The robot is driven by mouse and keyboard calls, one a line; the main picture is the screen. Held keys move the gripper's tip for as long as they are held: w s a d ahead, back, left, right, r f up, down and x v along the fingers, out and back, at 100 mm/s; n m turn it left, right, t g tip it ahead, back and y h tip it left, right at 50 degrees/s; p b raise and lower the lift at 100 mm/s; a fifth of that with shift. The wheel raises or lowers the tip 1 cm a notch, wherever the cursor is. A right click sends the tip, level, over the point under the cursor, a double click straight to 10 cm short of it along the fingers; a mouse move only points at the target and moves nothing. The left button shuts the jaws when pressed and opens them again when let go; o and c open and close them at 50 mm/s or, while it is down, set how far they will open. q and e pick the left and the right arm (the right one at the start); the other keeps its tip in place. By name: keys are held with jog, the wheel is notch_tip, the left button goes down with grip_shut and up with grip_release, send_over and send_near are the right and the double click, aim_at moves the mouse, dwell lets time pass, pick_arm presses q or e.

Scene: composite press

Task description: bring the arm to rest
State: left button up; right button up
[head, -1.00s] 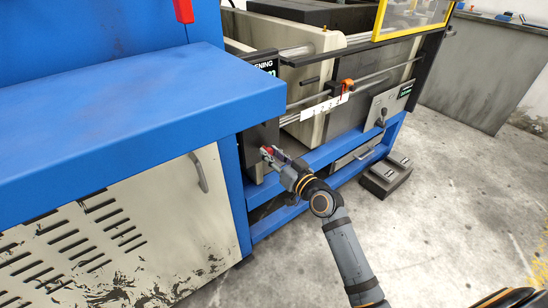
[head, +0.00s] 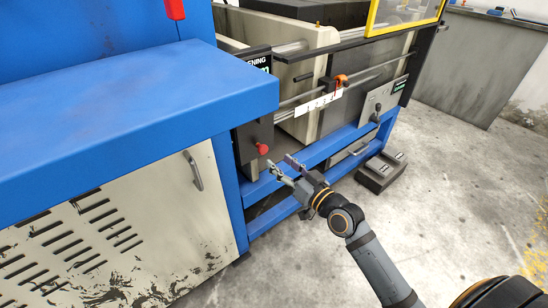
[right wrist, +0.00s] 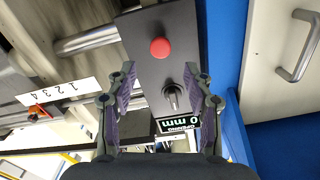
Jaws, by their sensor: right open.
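My right gripper (head: 280,167) is open and empty in front of the press's dark control panel (head: 252,134). In the right wrist view its two fingers (right wrist: 160,88) stand wide apart with the panel beyond them. A red round button (head: 262,148) sits on the panel, a short way up and left of the fingertips in the head view. It also shows in the right wrist view (right wrist: 160,48), with a dark knob (right wrist: 173,94) between the fingers. The gripper appears apart from the panel. My left gripper is not in view.
A blue ledge (head: 130,105) over a beige vented cabinet (head: 110,240) lies at the left. A numbered white strip (head: 310,104) and an orange clamp (head: 340,80) sit on the press's rods. A dark pedal block (head: 380,172) stands on the floor. The floor at right is open.

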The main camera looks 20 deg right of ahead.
jog(key=shift+s, duration=0.2)
dwell(0.3)
jog(key=s+f+g+h, duration=0.5)
jog(key=s+f+g, duration=0.6)
jog(key=s+f, duration=1.4)
pick_arm(q)
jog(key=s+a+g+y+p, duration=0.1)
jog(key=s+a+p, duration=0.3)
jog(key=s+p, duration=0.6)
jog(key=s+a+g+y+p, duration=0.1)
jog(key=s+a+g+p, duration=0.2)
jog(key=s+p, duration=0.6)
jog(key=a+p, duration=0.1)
jog(key=p, duration=1.4)
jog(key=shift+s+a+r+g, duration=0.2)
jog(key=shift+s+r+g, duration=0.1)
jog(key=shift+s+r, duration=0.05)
pick_arm(e)
jog(key=s+d+g+h, duration=0.1)
jog(key=s+d, duration=0.3)
jog(key=s, duration=0.5)
jog(key=s+d+f+g+h, duration=0.1)
jog(key=s+d+g, duration=0.2)
jog(key=s+d, duration=0.2)
jog(key=s, duration=0.3)
jog(key=shift+s+f+m+g, duration=0.2)
jog(key=shift+s+m+g, duration=0.1)
jog(key=shift+s+g, duration=0.1)
